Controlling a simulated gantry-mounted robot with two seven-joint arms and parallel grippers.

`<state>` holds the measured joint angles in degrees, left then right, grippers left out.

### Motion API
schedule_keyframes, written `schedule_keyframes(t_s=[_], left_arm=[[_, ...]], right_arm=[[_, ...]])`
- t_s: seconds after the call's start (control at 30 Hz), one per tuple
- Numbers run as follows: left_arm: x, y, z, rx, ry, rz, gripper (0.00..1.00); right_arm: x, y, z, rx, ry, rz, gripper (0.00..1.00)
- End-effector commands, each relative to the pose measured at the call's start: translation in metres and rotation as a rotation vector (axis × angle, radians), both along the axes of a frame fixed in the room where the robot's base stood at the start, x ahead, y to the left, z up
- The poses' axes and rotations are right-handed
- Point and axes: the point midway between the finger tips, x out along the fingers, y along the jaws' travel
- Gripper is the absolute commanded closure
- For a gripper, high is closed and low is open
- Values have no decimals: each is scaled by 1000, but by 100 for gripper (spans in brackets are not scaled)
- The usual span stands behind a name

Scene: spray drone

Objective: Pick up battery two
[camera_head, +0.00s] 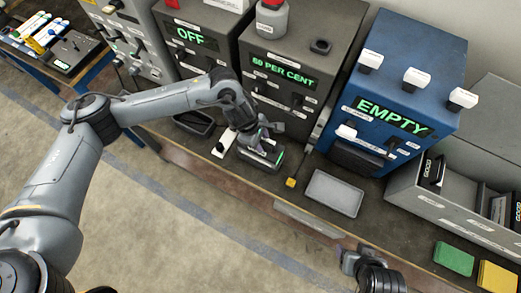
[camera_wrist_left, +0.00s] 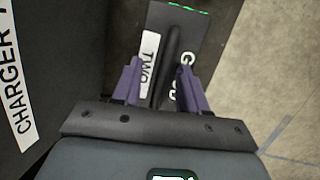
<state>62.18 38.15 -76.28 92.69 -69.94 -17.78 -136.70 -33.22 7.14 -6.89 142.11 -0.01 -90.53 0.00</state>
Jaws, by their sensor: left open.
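Battery two (camera_head: 265,162) is a dark block with a green-lit end, lying on the bench in front of the grey charger reading 60 PER CENT. In the left wrist view battery two (camera_wrist_left: 172,22) shows a white label reading TWO, a raised dark handle bar and partly hidden lettering. My left gripper (camera_head: 260,143) is right over it. In the left wrist view the purple fingers of my left gripper (camera_wrist_left: 160,76) stand apart, one on each side of the handle bar. My right gripper (camera_head: 354,262) is at the bottom right, away from the battery; its jaws are unclear.
A blue machine (camera_head: 405,90) reading EMPTY stands to the right. A grey tray (camera_head: 334,193) and a small yellow block (camera_head: 291,182) lie on the bench. A grey bin (camera_head: 450,213) holds items marked GOOD. Green (camera_head: 453,258) and yellow (camera_head: 497,277) pads lie at right.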

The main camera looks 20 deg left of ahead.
Motion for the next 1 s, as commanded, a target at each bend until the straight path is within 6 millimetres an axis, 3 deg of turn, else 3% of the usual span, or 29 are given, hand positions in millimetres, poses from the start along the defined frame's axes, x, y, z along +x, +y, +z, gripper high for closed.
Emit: schedule_keyframes(t_s=[0.3,0.57,0.6,1.0], left_arm=[[0,0,-2,0,0,0,59],[0,0,-1,0,0,0,99],[0,0,-1,0,0,0,100],[0,0,-1,-1,0,2,100]], right_arm=[[0,0,-4,1,1,-1,35],[0,1,-3,5,1,-4,35],[0,1,-3,6,1,-4,35],[0,2,-3,8,1,-6,35]])
